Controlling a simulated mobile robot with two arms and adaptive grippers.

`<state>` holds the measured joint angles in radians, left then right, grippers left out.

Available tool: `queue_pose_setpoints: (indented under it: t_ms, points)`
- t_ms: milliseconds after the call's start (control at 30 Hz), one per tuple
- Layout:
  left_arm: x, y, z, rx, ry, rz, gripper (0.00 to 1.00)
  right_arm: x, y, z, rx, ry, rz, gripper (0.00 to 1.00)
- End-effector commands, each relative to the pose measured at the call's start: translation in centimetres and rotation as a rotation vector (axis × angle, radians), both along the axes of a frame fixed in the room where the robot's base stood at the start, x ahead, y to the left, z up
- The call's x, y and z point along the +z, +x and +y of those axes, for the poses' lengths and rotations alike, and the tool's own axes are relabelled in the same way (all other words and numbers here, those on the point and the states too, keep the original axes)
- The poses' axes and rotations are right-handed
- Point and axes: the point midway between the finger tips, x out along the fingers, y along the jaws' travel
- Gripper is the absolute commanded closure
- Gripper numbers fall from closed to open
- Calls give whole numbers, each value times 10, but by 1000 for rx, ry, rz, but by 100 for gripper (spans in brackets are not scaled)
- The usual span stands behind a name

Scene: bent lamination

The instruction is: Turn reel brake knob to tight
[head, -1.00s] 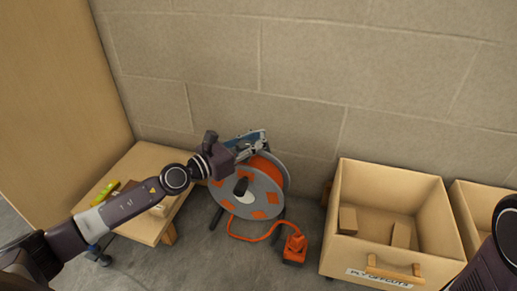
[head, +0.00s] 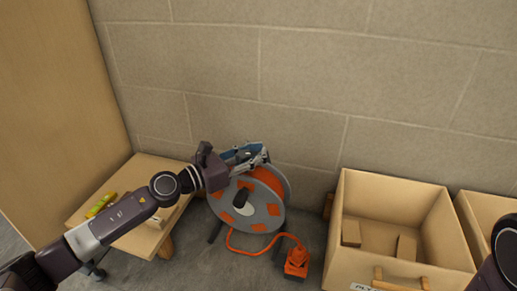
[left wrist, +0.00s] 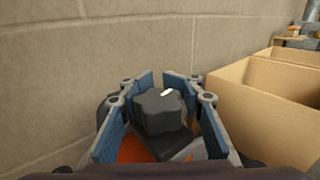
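The cable reel (head: 232,214), a grey disc with orange cut-outs, stands on the floor by the wall. My left gripper (head: 256,150) is at its top edge in the head view. In the left wrist view, the dark lobed brake knob (left wrist: 160,112) with a white mark sits between the blue-padded fingers of my left gripper (left wrist: 160,80). The fingers are apart, one on each side of the knob, with gaps showing. The knob is hidden in the head view. Of my right arm only a part shows at the right edge; its gripper is out of view.
An orange cable (head: 250,251) runs from the reel to an orange socket block (head: 297,262) on the floor. An open wooden bin (head: 345,262) with offcuts stands to the right. A low wooden bench (head: 135,240) is on the left. The block wall (head: 300,90) is close behind the reel.

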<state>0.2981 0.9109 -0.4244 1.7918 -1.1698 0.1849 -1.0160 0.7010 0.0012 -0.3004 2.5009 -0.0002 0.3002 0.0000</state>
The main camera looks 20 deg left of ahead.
Motion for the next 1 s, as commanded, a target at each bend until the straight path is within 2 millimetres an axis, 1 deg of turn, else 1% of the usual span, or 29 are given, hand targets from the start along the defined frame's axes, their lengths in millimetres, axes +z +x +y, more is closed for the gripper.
queue_pose_setpoints:
  t_ms: [300, 467, 1000]
  points:
    - [4, 1, 1, 5, -4, -7, 67, 0, 2, -1, 1, 3, 6, 56]
    - [3, -4, 5, 6, -5, -5, 67, 0, 2, 0, 1, 3, 5, 56]
    - [2, -56, 40, 7, -5, -4, 67, 0, 1, 0, 0, 1, 2, 56]
